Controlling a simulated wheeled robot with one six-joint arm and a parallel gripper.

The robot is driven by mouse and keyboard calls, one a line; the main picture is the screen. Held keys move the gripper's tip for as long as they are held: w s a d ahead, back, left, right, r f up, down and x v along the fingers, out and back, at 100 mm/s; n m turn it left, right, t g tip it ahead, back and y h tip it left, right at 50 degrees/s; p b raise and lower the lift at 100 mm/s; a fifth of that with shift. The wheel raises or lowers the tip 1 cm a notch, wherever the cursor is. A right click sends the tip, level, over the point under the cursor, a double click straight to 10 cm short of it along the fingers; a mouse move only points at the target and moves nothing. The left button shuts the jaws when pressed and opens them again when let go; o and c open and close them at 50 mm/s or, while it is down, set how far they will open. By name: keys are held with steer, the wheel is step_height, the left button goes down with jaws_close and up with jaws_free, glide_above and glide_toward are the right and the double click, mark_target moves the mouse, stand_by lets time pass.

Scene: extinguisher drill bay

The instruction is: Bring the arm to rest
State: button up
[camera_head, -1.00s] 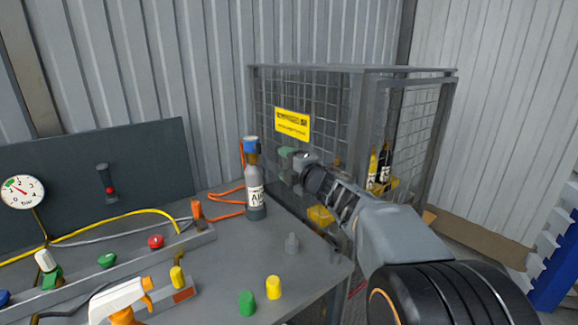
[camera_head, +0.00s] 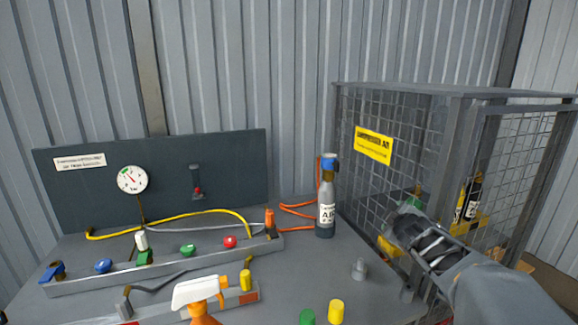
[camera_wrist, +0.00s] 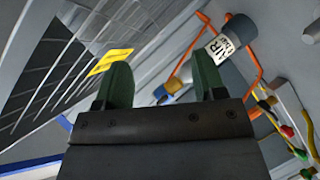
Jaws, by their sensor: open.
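My gripper (camera_wrist: 163,82) is open in the wrist view, with its two green fingers apart and nothing between them. In the head view my gripper (camera_head: 414,198) is at the right, in front of the mesh cage (camera_head: 392,165), mostly hidden behind my wrist. My arm reaches in from the lower right corner. The grey air cylinder (camera_head: 325,208) with a blue top stands upright on the bench, left of my gripper and apart from it. The cylinder (camera_wrist: 238,33) also shows beyond the fingers in the wrist view.
The bench holds a valve rail (camera_head: 170,267), a white and orange spray bottle (camera_head: 200,293), a green cap (camera_head: 307,317), a yellow cap (camera_head: 336,311) and a small grey fitting (camera_head: 359,269). A gauge panel (camera_head: 230,165) stands behind. Dark bottles (camera_head: 471,202) are in the cage.

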steer(key=s+a+f+m+g+h+p, duration=0.1)
steer(key=s+m+g+p, duration=0.15)
steer(key=s, duration=0.25)
steer(key=s+a+f+m+g+p, duration=0.1)
steer(key=s+f+m+g+p, duration=0.15)
steer(key=s+m, duration=0.2)
steer(key=s+a+r+m+g+y+p, duration=0.1)
steer(key=s+a+r+g+y+p, duration=0.1)
steer(key=s, duration=0.5)
steer(key=s+a+r+m+g+y+p, duration=0.1)
steer(key=s+a+r+g+y+p, duration=0.1)
steer(key=s+a+p, duration=0.5)
step_height(320, 180, up, 2)
steer(key=shift+s+a+m+g, duration=0.4)
steer(key=shift+a+g, duration=0.2)
steer(key=shift+a, duration=0.5)
